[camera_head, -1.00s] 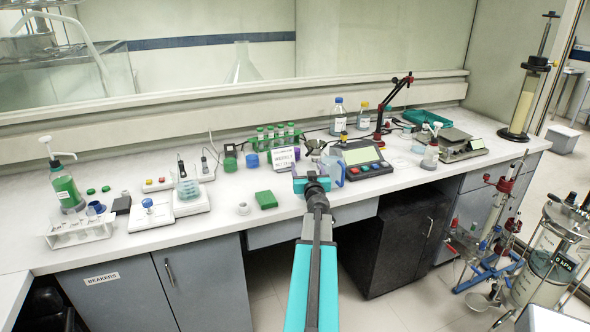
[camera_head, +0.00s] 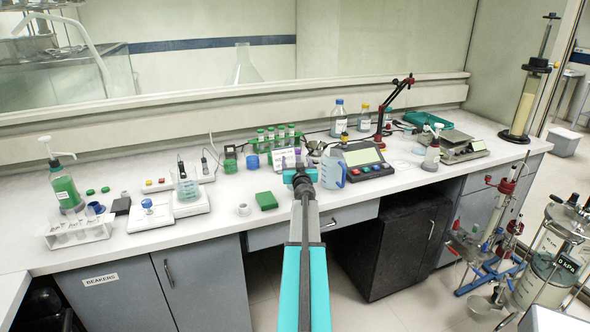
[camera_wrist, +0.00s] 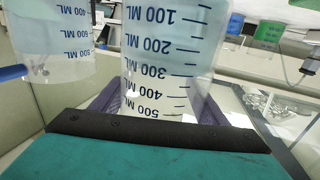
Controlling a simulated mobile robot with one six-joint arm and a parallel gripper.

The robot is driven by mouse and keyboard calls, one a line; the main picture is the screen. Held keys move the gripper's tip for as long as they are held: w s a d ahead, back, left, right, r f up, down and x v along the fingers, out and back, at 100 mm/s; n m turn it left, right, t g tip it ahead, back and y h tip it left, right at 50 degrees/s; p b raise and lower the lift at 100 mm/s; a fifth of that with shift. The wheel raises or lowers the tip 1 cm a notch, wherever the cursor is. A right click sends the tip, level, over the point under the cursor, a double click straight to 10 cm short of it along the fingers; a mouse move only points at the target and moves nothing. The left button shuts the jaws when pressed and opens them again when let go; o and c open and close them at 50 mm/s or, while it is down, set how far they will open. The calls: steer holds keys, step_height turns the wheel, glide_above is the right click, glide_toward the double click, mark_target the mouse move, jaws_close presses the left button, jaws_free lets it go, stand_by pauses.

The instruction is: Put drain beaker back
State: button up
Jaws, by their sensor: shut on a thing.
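My gripper (camera_wrist: 160,105) is shut on a clear graduated beaker (camera_wrist: 172,50) with dark ML marks, its purple fingers on both sides of it. The marks read upside down in the wrist view. In the head view my gripper (camera_head: 299,174) is over the front middle of the bench and hides most of the held beaker. A second graduated beaker (camera_head: 331,170) with a blue handle stands just right of my gripper. It also shows at the left of the wrist view (camera_wrist: 52,35), apart from the held one. I cannot tell what the held beaker contains.
A green block (camera_head: 266,200) lies to the left. A green tube rack (camera_head: 276,140) and a white sign (camera_head: 300,155) stand behind. The bench's front edge is close below my gripper.

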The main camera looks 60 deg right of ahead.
steer(key=shift+w, duration=0.1)
steer(key=shift+w+d, duration=0.35)
steer(key=shift+w, duration=0.1)
steer(key=shift+f+b, duration=1.2)
steer(key=shift+f, duration=0.6)
steer(key=shift+f, duration=0.15)
steer(key=o, duration=1.9)
steer(key=shift+o, duration=0.2)
steer(key=v, duration=1.2)
steer(key=shift+a, duration=0.1)
